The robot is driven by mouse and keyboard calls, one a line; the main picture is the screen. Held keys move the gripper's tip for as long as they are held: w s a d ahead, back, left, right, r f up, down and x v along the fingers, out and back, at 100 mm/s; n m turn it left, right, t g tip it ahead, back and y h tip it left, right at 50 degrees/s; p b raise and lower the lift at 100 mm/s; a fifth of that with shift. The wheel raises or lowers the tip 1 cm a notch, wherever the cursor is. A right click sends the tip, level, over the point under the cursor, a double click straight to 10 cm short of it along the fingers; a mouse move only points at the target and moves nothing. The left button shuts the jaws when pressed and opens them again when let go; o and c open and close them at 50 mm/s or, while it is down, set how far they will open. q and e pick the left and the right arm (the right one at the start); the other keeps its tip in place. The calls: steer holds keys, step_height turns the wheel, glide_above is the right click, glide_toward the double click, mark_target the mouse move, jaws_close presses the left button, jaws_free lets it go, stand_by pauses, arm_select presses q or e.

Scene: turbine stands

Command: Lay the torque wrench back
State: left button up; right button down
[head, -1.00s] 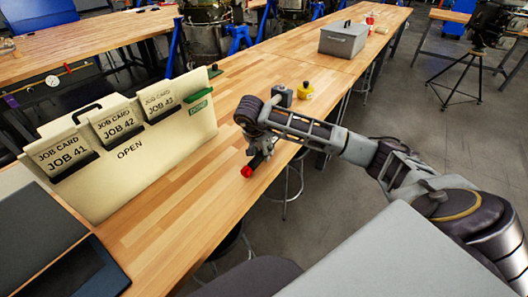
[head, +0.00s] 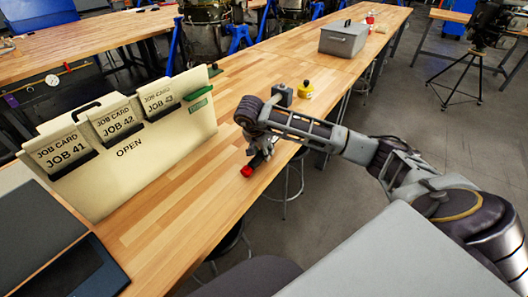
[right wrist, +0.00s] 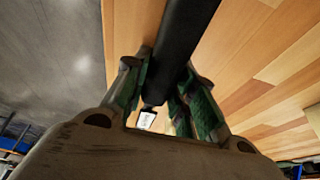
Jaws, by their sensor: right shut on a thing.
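The torque wrench shows in the head view as a short dark handle with a red end (head: 247,171), low over the front edge of the wooden bench. Whether it touches the bench top I cannot tell. My right gripper (head: 262,151) is shut on it, and my wrist hides much of the wrench from above. In the right wrist view the black handle (right wrist: 184,38) runs between the green-padded fingers (right wrist: 165,88), with a small whitish tag-like part beyond them. My left gripper is not in view.
A cream job-card board (head: 140,150) marked OPEN stands on the bench (head: 185,215) to the left. A dark tray (head: 85,275) lies near left. A yellow object (head: 305,91) and grey toolbox (head: 343,39) stand farther along. A stool (head: 287,183) is beside the bench. Bench top between board and gripper is clear.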

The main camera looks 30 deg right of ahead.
steer(key=shift+s+a+f, duration=0.1)
steer(key=shift+s+f, duration=0.2)
steer(key=shift+f, duration=0.25)
steer(key=c, duration=1.1)
jaws_free()
steer(key=shift+w+f, duration=0.1)
steer(key=shift+w, duration=0.05)
steer(key=shift+o, duration=0.8)
steer(key=shift+r, duration=0.35)
